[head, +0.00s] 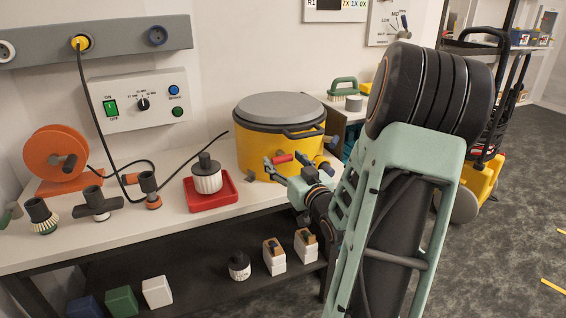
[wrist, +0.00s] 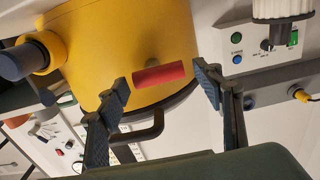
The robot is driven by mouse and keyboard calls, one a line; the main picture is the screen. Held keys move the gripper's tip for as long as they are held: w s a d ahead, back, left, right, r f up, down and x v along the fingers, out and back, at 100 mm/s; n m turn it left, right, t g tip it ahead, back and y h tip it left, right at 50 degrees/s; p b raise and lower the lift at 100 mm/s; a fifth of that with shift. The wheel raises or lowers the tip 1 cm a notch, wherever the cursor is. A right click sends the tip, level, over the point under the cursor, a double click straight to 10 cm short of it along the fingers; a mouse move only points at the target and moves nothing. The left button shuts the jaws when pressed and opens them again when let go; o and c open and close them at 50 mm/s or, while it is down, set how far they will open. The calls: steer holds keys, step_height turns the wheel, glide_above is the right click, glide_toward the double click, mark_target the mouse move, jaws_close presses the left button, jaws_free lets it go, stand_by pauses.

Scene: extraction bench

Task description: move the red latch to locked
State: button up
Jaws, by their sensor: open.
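The red latch (head: 283,159) is a short red bar on the front of the yellow drum (head: 252,152), under the grey lid (head: 279,108). In the head view it lies nearly level. The wrist view shows the red latch (wrist: 160,74) against the yellow wall, with a small grey pivot beside its middle. My gripper (wrist: 163,87) is open, with one finger to each side of the latch in that view. In the head view my gripper (head: 271,169) is close to the drum front. I cannot tell whether the fingers touch the latch. No lock marking is readable.
A drum handle (wrist: 145,135) is close to the fingers. A capped spout (wrist: 30,56) sticks out of the drum. A red tray (head: 212,205) with a black-topped white part stands left of the drum. A cable reel (head: 55,152) and several fittings are further left on the bench.

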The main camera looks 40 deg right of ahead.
steer(key=shift+w+d, duration=0.15)
steer(key=shift+w, duration=0.5)
steer(key=c, duration=1.2)
steer(key=shift+o, duration=0.2)
